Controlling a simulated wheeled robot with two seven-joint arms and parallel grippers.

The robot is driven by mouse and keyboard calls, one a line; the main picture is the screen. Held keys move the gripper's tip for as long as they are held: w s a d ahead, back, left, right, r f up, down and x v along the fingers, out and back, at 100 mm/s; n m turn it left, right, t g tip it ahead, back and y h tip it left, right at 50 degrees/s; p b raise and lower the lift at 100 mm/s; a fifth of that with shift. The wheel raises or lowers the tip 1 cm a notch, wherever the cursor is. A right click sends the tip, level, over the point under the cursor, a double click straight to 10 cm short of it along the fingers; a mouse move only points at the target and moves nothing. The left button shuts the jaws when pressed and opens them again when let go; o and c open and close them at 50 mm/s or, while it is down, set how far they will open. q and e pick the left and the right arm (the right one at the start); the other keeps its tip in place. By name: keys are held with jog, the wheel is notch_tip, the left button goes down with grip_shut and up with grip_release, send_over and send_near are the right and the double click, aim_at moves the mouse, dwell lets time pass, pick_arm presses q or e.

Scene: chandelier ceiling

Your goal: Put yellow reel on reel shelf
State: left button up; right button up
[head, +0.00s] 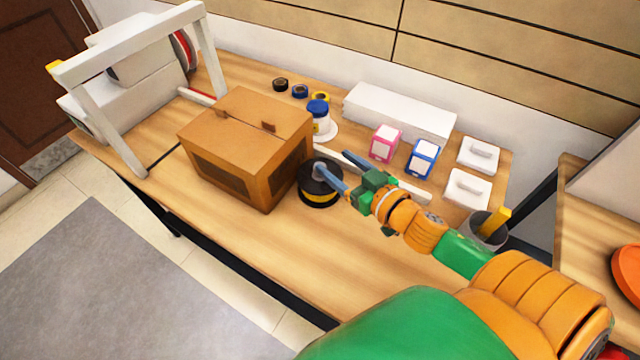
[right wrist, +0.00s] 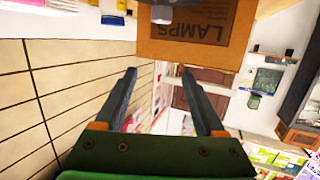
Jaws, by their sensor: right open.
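The yellow reel (head: 320,195), a black spool with a yellow band, lies flat on the wooden table against the right side of the cardboard box. My right gripper (head: 331,160) is open, with one finger over the reel's top near its hub and the other beyond its back right; contact cannot be told. In the right wrist view the open fingers (right wrist: 159,71) have nothing visible between them. A white frame (head: 130,45) stands at the table's left end, with a red-edged disc (head: 186,50) behind it; whether this is the reel shelf is unclear. My left gripper is not in view.
The cardboard box (head: 225,130) stands between the reel and the white frame. Behind are small tape rolls (head: 300,91), a blue-lidded jar (head: 318,115), and pink (head: 384,145) and blue (head: 423,157) boxes. A grey cup (head: 487,230) stands right. The table's front right is clear.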

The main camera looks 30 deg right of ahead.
aim_at(332, 190)
jog(key=f+b, duration=0.3)
jog(key=f, duration=0.1)
jog(key=f+b, duration=0.3)
jog(key=shift+w+f+b, duration=0.2)
jog(key=shift+f+b, duration=0.2)
jog(key=shift+w+a+r, duration=0.1)
jog(key=shift+w, duration=0.65)
jog(key=p+x, duration=0.1)
jog(key=x, duration=0.4)
jog(key=shift+w+r, duration=0.1)
jog(key=shift+w, duration=0.15)
jog(key=shift+s, duration=0.1)
grip_shut()
